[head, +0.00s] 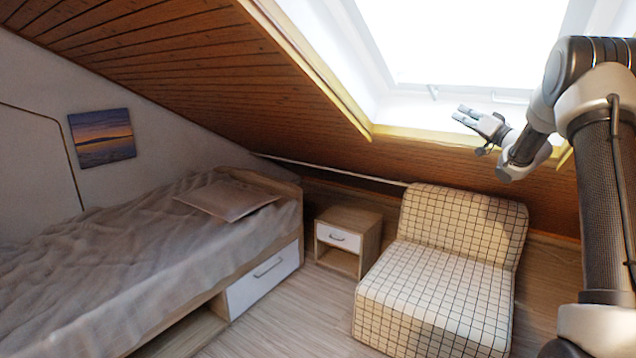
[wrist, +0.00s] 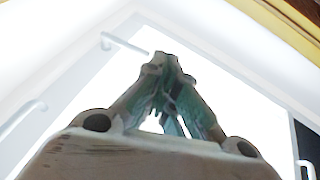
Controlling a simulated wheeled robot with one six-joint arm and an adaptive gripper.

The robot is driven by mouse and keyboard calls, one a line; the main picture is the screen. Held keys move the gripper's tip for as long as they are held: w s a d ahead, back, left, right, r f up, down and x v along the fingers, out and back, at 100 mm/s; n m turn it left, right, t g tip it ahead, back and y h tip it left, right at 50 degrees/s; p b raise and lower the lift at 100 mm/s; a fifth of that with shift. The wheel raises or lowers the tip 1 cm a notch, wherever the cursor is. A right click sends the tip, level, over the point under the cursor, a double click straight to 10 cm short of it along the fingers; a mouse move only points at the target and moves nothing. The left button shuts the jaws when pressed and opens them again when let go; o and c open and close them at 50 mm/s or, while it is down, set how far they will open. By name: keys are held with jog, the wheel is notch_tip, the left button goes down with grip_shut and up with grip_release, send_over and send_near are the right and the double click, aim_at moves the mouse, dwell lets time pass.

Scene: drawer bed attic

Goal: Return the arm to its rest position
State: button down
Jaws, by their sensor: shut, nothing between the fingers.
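My arm is raised on the right side of the head view, with the forearm folded toward the picture's middle. My gripper (head: 460,115) points left in front of the lower edge of the bright skylight. In the wrist view my gripper (wrist: 160,62) has its two fingers meeting at the tips, with nothing between them. The skylight fills most of the background there.
A checkered chair (head: 435,290) stands below my arm. A small nightstand (head: 348,240) is left of it, then a bed (head: 110,270) with a drawer (head: 262,282). The skylight (head: 465,40) and sloped wooden ceiling (head: 180,60) are close above. Some floor (head: 290,315) is clear.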

jog(key=s+d+f+m+g+h, duration=0.1)
jog(key=d+f+g+h, duration=0.1)
jog(key=d+f+h, duration=0.4)
jog(key=d+f+m+g+h, duration=0.2)
jog(key=d+f+h, duration=0.1)
jog(key=f, duration=0.5)
jog(key=s+d+f+g+h, duration=0.2)
jog(key=s+f+g+h, duration=0.15)
jog(key=s, duration=0.65)
jog(key=s+a+r+n+g, duration=0.1)
jog(key=s+a, duration=0.5)
jog(key=s, duration=0.9)
jog(key=s+a+r+n+g+y, duration=0.1)
jog(key=s+a+r+g, duration=0.2)
jog(key=s+a, duration=0.4)
jog(key=s+a+r+n+g+y, duration=0.1)
jog(key=s+a, duration=0.6)
jog(key=s, duration=1.6)
jog(key=shift+s+a+r+g, duration=0.2)
jog(key=shift+r+g, duration=0.25)
jog(key=shift+g, duration=0.6)
jog(key=shift+y, duration=0.25)
